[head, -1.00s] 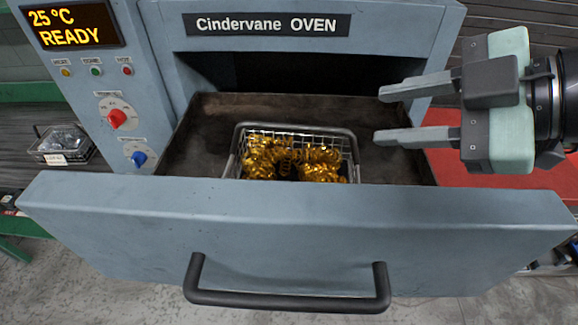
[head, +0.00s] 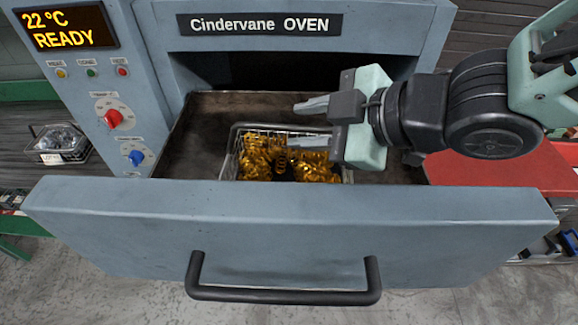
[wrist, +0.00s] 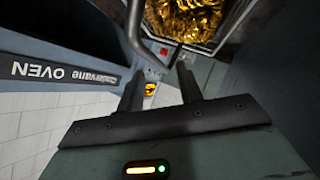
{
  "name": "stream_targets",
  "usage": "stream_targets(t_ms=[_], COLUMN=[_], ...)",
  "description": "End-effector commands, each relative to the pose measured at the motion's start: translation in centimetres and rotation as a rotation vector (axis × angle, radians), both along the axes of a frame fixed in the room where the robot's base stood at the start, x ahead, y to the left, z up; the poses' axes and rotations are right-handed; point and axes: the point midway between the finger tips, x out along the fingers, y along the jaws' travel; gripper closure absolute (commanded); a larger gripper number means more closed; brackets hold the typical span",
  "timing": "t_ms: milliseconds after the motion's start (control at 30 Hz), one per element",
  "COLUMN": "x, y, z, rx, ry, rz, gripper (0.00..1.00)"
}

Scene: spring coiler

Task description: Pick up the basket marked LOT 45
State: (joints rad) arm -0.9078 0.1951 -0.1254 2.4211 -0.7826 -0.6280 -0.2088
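A wire basket (head: 347,175) with a dark handle bar holds coiled golden springs and sits in the open oven drawer. The golden springs also show at the top of the wrist view (wrist: 185,18). No lot mark is readable on this basket. A second wire basket (head: 60,146) with grey contents and a white tag, too small to read, stands at the far left. My gripper (head: 304,123) is open and empty, its fingers pointing left above the drawer basket. Its spread fingers also show in the wrist view (wrist: 160,72), and part of the basket's right side is hidden behind my gripper.
The blue Cindervane oven (head: 385,22) stands behind the drawer, whose front panel (head: 300,215) and black handle (head: 285,296) face me. The display (head: 68,28) reads 22 °C READY. A red surface (head: 500,175) lies to the right.

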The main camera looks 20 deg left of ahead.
Motion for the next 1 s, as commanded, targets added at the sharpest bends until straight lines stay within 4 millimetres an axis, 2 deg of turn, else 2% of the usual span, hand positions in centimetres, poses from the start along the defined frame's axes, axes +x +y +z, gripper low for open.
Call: stream_targets(t_ms=[333, 667, 800, 1000], x=[1.3, 1.4, 1.4, 1.4], y=[2.9, 3.3, 3.2, 3.3], z=[-2.0, -2.3, -2.3, -2.4], rx=[-0.002, 0.0, 0.0, 0.0], ry=[0.002, 0.001, 0.001, 0.001], rz=[0.002, 0.0, 0.001, 0.0], gripper=[0.64, 0.64, 1.0, 1.0])
